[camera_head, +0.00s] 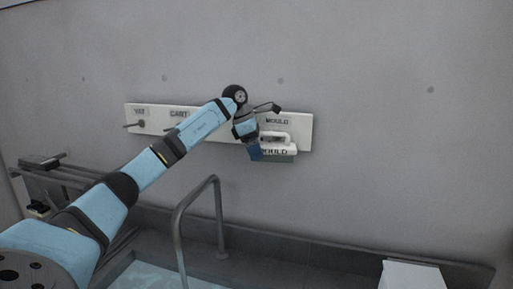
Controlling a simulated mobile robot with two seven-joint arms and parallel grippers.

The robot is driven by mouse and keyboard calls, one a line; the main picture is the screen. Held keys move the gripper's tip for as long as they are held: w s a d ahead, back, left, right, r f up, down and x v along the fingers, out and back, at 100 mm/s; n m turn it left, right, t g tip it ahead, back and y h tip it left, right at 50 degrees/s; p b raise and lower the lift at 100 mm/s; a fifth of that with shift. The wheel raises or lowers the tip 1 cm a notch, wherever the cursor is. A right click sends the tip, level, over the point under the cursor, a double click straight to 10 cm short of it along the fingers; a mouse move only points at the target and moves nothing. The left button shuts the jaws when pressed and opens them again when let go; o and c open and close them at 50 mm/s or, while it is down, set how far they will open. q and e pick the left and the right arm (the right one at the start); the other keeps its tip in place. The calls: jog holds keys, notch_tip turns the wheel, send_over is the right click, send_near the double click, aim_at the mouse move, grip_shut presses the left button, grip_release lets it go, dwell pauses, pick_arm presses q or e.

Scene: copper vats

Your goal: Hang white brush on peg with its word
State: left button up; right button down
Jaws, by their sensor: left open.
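A white brush (278,151) with a looped handle and a word that looks like MOULD is at the right end of the white board (218,138). It sits right below the board's MOULD label, and its bristle edge reaches below the board. My left gripper (257,152) is open at the brush's left side, close to its handle; I cannot tell whether they touch. The peg behind the brush is hidden. A bare peg (134,125) shows under the VAT label. The middle label reads like CART, partly behind my arm. My right gripper is out of view.
A grey metal handrail (217,205) rises in front of the wall beside a water-filled vat (160,277). A white box (411,275) stands at the lower right. Dark rails (55,172) are at the left. The wall right of the board is clear.

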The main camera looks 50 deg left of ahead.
pick_arm(q)
jog(key=b+v, duration=0.1)
jog(key=v, duration=1.2)
jog(key=shift+r, duration=0.4)
jog(key=shift+s, duration=0.1)
